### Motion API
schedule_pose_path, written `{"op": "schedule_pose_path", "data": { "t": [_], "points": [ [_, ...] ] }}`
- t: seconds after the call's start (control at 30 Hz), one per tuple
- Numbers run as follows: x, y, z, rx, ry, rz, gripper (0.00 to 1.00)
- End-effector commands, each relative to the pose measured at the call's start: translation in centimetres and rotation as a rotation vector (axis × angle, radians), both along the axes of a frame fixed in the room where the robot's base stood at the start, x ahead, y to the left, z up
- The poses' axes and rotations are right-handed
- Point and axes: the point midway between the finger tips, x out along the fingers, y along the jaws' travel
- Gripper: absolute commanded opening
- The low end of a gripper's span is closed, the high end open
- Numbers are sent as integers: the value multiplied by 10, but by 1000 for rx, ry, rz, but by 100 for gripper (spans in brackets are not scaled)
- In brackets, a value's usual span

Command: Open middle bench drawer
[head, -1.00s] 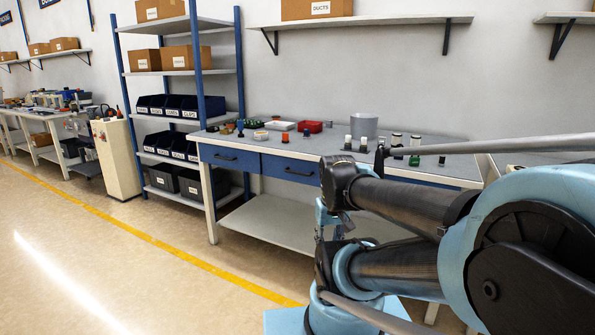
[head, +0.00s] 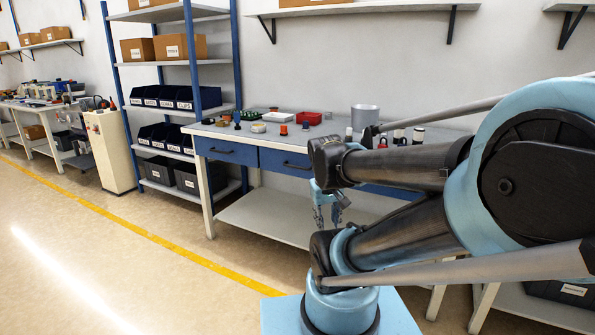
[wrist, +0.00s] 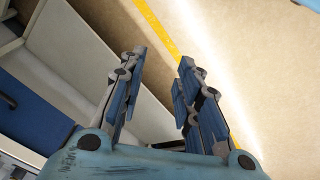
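The bench (head: 262,205) has blue drawers along its front under a grey top. The middle drawer (head: 285,163) looks shut, with a dark bar handle; my arm covers its right end. The left drawer (head: 227,150) is also shut. A right-hand blue front (head: 388,190) is mostly hidden behind my arm. My gripper (head: 328,208) hangs in front of the bench, below drawer height in the picture. In the wrist view my gripper (wrist: 163,60) is open, with nothing between the fingers. A blue drawer front (wrist: 28,118) with a black handle (wrist: 8,100) lies at left, apart from the fingers.
Small parts, a red tray (head: 309,118) and a grey cylinder (head: 364,118) stand on the bench top. A shelf rack (head: 189,60) with bins and a cream cabinet (head: 108,150) stand to the left. The floor (head: 130,260) in front is clear, crossed by a yellow line.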

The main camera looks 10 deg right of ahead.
Motion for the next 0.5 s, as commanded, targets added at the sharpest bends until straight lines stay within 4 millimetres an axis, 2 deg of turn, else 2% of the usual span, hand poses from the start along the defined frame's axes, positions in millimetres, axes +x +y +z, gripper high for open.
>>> {"op": "schedule_pose_path", "data": {
  "t": [0.2, 0.5],
  "points": [
    [51, -15, 14, -146, -35, 72, 31],
    [125, -23, 27, -341, -91, 168, 31]
  ]
}}
